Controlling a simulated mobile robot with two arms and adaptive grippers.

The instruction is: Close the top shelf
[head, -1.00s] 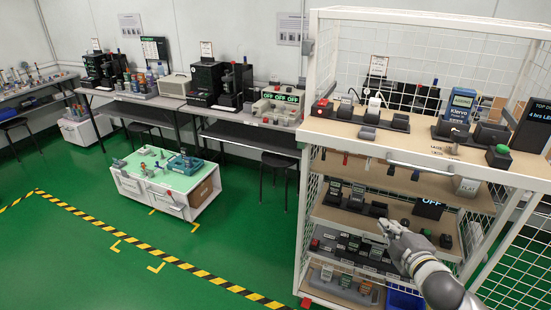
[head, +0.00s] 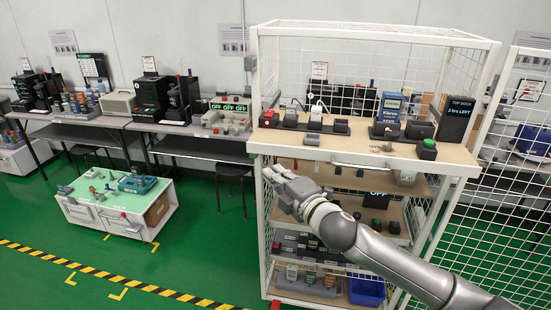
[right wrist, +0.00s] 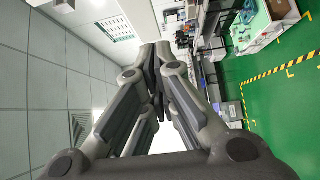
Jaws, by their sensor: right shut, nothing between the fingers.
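The top shelf (head: 346,148) is a light wooden board in the white wire rack, with a white front edge and a bar handle (head: 362,167). It carries several small black testers, a blue meter and a black sign reading "TOP DOCK". Its front edge appears to jut out past the rack's front posts. My right gripper (head: 274,176) is shut and empty, just below the shelf's front left corner in the head view. I cannot tell whether it touches the rack. In the right wrist view its fingers (right wrist: 156,70) meet with nothing between them. My left gripper is out of view.
Lower shelves (head: 325,179) hold more testers, with a blue bin (head: 366,291) at the bottom. A mesh door (head: 510,200) stands open at right. A low white cabinet (head: 118,206) with a green top stands left. Green floor between it and the rack is clear.

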